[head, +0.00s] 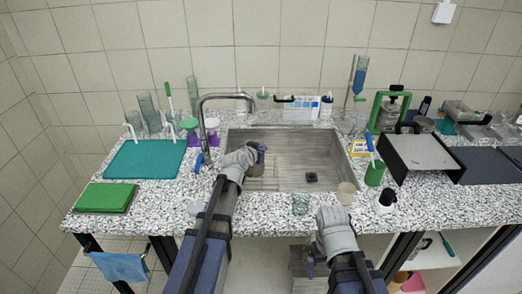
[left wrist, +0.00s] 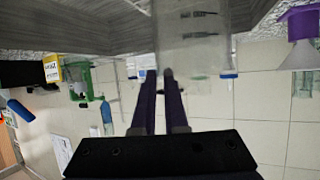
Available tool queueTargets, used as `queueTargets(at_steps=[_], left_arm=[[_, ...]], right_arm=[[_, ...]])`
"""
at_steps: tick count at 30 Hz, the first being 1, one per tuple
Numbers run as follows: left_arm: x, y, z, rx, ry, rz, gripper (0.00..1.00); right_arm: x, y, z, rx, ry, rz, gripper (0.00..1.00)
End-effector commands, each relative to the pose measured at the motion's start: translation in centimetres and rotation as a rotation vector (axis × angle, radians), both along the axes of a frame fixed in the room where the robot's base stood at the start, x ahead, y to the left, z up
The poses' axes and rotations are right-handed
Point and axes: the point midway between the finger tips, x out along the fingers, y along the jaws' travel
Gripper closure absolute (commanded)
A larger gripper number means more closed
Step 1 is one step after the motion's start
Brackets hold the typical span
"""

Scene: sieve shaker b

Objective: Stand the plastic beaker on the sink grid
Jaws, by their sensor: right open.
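My left gripper (head: 262,148) is over the left part of the sink (head: 300,150). In the left wrist view its two fingers (left wrist: 159,75) are close together at the rim of a clear plastic beaker (left wrist: 195,35) with dark marks, apparently pinching its wall. The beaker looks upright, as that view is upside down. Its base is out of that frame, so I cannot tell what it touches. The sink grid (head: 262,183) shows partly beside my left forearm. My right gripper (head: 312,262) is open and low at the counter's front.
The faucet (head: 225,97) arches just left of the left gripper. A dark drain piece (head: 311,177) lies in the sink.

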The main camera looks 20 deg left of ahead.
Motion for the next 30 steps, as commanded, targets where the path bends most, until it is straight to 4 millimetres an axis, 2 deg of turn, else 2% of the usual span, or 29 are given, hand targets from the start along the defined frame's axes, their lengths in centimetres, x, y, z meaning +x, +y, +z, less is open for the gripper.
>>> queueTargets(at_steps=[1,5,15,30], left_arm=[[0.0,0.0,0.0,0.000,0.000,0.000,0.82],[0.0,0.0,0.0,0.000,0.000,0.000,0.68],[0.0,0.0,0.6,0.000,0.000,0.000,0.67],[-8.7,0.9,4.6,0.000,0.000,0.001,0.67]], right_arm=[[0.0,0.0,0.0,0.000,0.000,0.000,0.07],[0.0,0.0,0.0,0.000,0.000,0.000,0.07],[0.0,0.0,0.6,0.000,0.000,0.000,0.07],[0.0,0.0,4.6,0.000,0.000,0.000,0.07]])
